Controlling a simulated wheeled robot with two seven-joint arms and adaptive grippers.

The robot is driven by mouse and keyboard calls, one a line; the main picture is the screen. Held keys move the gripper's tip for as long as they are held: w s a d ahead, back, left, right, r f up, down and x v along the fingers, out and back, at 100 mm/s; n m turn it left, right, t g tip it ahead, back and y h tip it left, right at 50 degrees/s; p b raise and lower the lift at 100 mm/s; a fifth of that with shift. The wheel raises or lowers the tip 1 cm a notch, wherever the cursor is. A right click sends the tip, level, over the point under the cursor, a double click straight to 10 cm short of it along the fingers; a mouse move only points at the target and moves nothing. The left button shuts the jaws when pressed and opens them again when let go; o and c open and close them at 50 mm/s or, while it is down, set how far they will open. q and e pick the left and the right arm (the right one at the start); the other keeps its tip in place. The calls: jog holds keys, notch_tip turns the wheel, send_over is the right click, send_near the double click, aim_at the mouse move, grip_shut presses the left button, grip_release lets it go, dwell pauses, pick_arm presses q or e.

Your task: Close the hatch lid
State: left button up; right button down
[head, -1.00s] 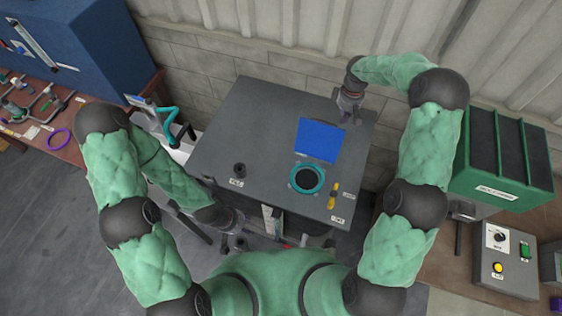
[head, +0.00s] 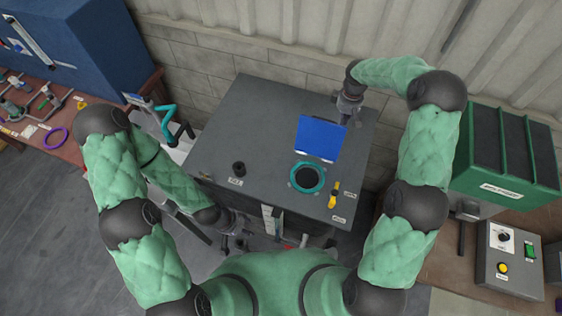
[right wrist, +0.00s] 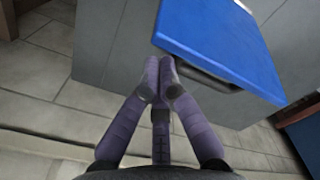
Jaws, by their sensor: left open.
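The blue hatch lid (head: 320,136) stands open and tilted on top of the grey cabinet (head: 230,130), just behind the round hatch opening with its teal rim (head: 293,187). The opening is uncovered and dark inside. My right gripper (head: 349,104) is at the back right of the lid, by its upper corner. In the right wrist view its purple fingers (right wrist: 162,72) are close together with nothing visible between them, by the edge of the blue lid (right wrist: 225,45). A dark handle (right wrist: 205,77) shows below the lid. My left gripper (head: 233,242) is low at the cabinet's front.
A dark knob (head: 239,169) and a yellow-handled part (head: 334,195) stand on the cabinet top. A green box (head: 510,155) and a button panel (head: 508,258) stand at the right. A corrugated wall is behind the cabinet.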

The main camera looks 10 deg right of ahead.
jog(key=shift+s+a+f+b, duration=0.45)
jog(key=shift+s+f, duration=0.1)
jog(key=shift+s, duration=0.25)
jog(key=shift+s+a+f+b, duration=0.3)
jog(key=shift+s+f+b, duration=0.2)
jog(key=shift+s, duration=0.35)
jog(key=shift+s+a+f+b, duration=0.45)
jog(key=shift+s+f, duration=0.1)
jog(key=shift+s, duration=0.25)
jog(key=shift+s+a+b, duration=0.5)
jog(key=shift+s+a, duration=0.8)
jog(key=shift+s, duration=1.3)
notch_tip(320, 180, up, 8)
jog(key=p, duration=0.4)
jog(key=shift+f, duration=0.25)
jog(key=shift+f, duration=0.1)
